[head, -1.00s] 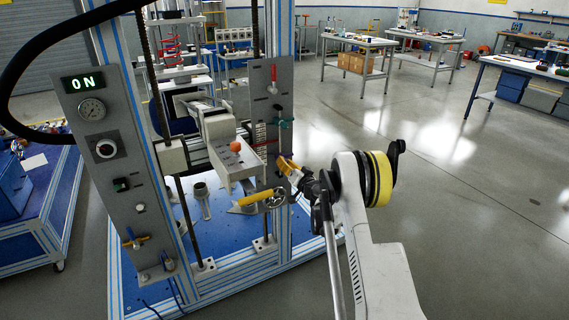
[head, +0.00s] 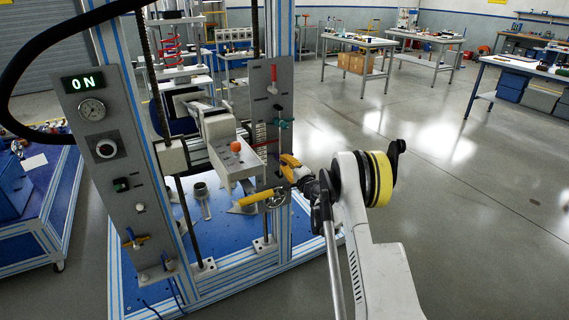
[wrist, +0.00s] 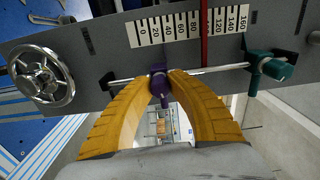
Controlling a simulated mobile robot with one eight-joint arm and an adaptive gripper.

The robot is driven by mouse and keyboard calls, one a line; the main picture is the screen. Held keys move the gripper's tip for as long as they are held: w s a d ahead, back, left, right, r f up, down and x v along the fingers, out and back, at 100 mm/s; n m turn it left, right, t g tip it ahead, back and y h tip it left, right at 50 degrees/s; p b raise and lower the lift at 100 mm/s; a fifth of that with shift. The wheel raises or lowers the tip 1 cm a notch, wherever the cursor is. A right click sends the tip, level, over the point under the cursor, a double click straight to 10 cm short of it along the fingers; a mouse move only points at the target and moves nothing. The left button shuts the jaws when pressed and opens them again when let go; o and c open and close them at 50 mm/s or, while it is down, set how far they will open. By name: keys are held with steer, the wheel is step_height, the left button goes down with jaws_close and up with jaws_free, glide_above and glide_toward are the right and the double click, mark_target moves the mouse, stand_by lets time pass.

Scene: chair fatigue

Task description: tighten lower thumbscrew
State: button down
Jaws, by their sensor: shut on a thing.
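The lower thumbscrew, purple (wrist: 158,77), sits on a thin metal rod on the front of the grey panel. My gripper (wrist: 173,83) has its yellow fingers closed around the purple thumbscrew, one on each side. In the head view my gripper (head: 286,166) is at the panel's right part, between the green thumbscrew and the handwheel. The purple thumbscrew is hidden there by the fingers. The upper thumbscrew, teal green (wrist: 270,67), is further along the rod, apart from my gripper; it also shows in the head view (head: 283,124).
A metal handwheel (wrist: 42,75) sticks out of the panel near the fingers. A printed scale (wrist: 188,27) with a red pointer (wrist: 204,40) lies beside the rod. A yellow-handled lever (head: 262,197) is just below my gripper. The floor to the right is clear.

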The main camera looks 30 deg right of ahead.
steer(key=m, duration=0.4)
steer(key=shift+m, duration=2.2)
steer(key=c, duration=1.2)
jaws_free()
steer(key=s, duration=1.2)
steer(key=shift+d, duration=0.15)
